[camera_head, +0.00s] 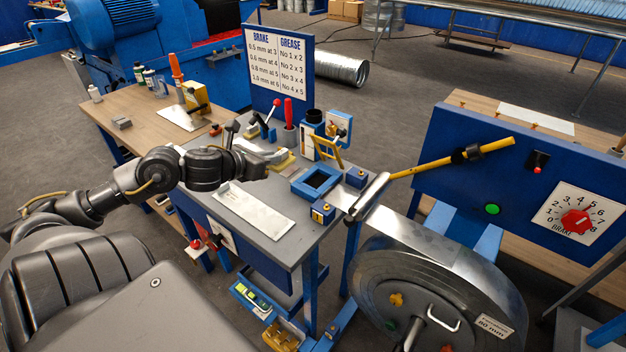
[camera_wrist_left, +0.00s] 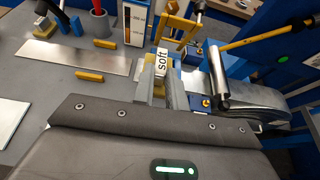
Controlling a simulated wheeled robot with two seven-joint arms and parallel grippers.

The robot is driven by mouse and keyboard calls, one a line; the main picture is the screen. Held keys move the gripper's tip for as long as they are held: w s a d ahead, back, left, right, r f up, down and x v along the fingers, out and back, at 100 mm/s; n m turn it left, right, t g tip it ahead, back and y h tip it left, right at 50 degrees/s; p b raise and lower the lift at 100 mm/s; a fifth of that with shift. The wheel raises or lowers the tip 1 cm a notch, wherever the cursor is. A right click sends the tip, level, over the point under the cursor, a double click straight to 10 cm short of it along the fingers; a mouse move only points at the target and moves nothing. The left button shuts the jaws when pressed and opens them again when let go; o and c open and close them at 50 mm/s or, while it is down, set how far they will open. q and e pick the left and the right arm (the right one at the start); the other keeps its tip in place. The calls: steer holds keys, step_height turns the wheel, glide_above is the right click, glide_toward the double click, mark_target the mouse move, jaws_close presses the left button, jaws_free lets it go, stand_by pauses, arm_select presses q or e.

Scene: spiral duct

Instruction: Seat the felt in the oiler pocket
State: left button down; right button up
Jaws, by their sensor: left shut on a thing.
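The felt (camera_wrist_left: 162,62) is a small pale block with a yellowish side, marked "soft". In the left wrist view it sits between the two grey fingers of my left gripper (camera_wrist_left: 163,84), which is shut on it. In the head view my left gripper (camera_head: 280,156) is over the grey bench, left of a blue square frame (camera_head: 301,189) with a dark opening, which looks like the oiler pocket. A yellow frame (camera_head: 328,151) stands tilted up behind it. In the wrist view the felt and fingers hide much of the pocket area. My right gripper is not in view.
Small blue blocks (camera_head: 323,212) flank the blue frame. A roller and a yellow-handled lever (camera_head: 430,167) stand right of it, above a large metal coil (camera_head: 440,285). A sign board (camera_head: 278,64) rises behind.

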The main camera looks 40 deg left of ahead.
arm_select(q)
steer(key=w+f, duration=0.1)
steer(key=w, duration=0.1)
steer(key=w+d+f+p, duration=0.1)
steer(key=w, duration=0.2)
steer(key=w+d+f, duration=0.1)
steer(key=w, duration=0.1)
steer(key=shift+w+d+p, duration=0.1)
steer(key=shift+w+p, duration=0.15)
steer(key=shift+p, duration=0.15)
steer(key=w+f, duration=0.2)
steer(key=f, duration=0.1)
steer(key=w+d+f, duration=0.1)
steer(key=w+f, duration=0.1)
steer(key=shift+f, duration=0.15)
steer(key=shift+w+d+f, duration=0.1)
steer(key=shift+f, duration=0.25)
step_height(320, 180, down, 3)
steer(key=shift+w+p, duration=0.15)
steer(key=shift+p, duration=0.7)
steer(key=shift+f, duration=0.15)
steer(key=shift+f, duration=0.1)
steer(key=shift+f+b, duration=0.15)
steer(key=shift+b, duration=0.15)
steer(key=c, duration=1.5)
jaws_free()
steer(key=shift+o, duration=0.3)
